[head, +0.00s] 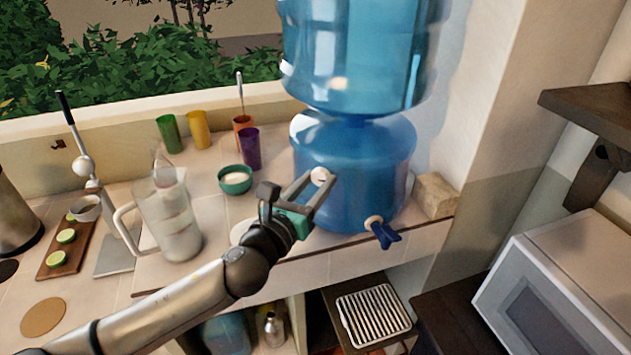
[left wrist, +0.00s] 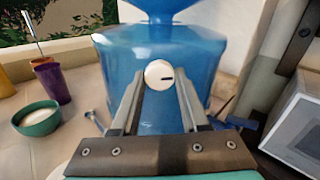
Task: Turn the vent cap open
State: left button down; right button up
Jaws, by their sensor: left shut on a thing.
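The vent cap (head: 321,177) is a small round white knob on the front of the lower blue water jug (head: 352,160). It also shows in the left wrist view (left wrist: 159,75), facing me, with a short dark mark running roughly level to the right of its middle. My left gripper (head: 317,184) reaches in from the left, its two fingers on either side of the cap and shut on it. In the left wrist view the fingers (left wrist: 159,88) come up to the cap's left and right edges. My right gripper is in neither view.
A blue tap (head: 383,234) sticks out low on the jug, right of my gripper. A green bowl (head: 235,179), a purple cup (head: 250,148) and a clear pitcher (head: 172,222) stand to the left. A stone block (head: 435,196) stands right of the jug.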

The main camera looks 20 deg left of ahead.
pick_arm(q)
jog(key=n+p, duration=0.1)
jog(key=n, duration=0.4)
jog(key=n+p, duration=0.1)
jog(key=n, duration=0.3)
jog(key=shift+r+n, duration=0.1)
jog(key=shift+n, duration=0.3)
jog(key=n+p, duration=0.1)
jog(key=n, duration=0.4)
jog(key=shift+p, duration=0.35)
jog(key=shift+n+p, duration=0.8)
jog(key=shift+n, duration=1.7)
jog(key=shift+c, duration=2.1)
grip_release()
